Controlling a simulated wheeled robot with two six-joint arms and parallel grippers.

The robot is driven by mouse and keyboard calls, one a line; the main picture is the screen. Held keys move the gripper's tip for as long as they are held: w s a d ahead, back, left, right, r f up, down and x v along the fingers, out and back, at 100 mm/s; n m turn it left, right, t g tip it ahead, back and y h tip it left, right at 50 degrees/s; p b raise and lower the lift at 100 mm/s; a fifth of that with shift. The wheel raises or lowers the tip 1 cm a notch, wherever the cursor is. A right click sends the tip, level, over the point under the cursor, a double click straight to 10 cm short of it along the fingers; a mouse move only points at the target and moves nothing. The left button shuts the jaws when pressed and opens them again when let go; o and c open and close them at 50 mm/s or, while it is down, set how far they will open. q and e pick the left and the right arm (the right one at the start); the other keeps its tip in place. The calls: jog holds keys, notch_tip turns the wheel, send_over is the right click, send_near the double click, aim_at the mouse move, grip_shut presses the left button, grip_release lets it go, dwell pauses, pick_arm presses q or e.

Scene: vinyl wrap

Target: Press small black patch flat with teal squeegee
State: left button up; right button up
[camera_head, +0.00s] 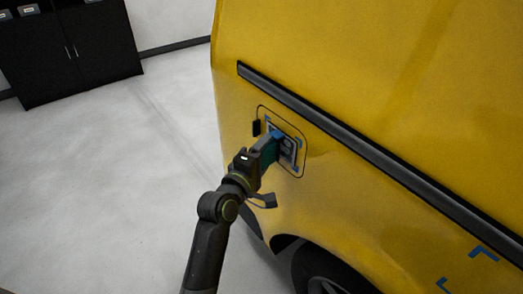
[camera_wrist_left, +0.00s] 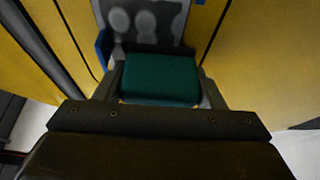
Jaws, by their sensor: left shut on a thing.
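The small dark patch (camera_head: 288,149) lies on the yellow van side, inside a rounded outlined panel, with blue corner marks around it. It has pale round shapes, which show at the top of the left wrist view (camera_wrist_left: 145,20). My left gripper (camera_head: 273,145) is shut on the teal squeegee (camera_head: 267,155), which also shows between the fingers in the left wrist view (camera_wrist_left: 160,78). The squeegee is at the left part of the patch and hides some of it. I cannot tell whether its edge touches the patch. My right gripper is not in view.
The yellow van (camera_head: 330,60) fills the right side, with a black trim strip (camera_head: 370,153) above the panel and a wheel (camera_head: 325,275) below. More blue corner marks (camera_head: 484,252) are at the lower right. A black cabinet (camera_head: 75,50) stands far left; the floor between is clear.

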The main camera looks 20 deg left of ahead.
pick_arm(q)
jog(key=shift+d, duration=0.1)
jog(key=shift+s+d, duration=0.65)
jog(key=shift+d, duration=0.1)
jog(key=shift+d, duration=0.1)
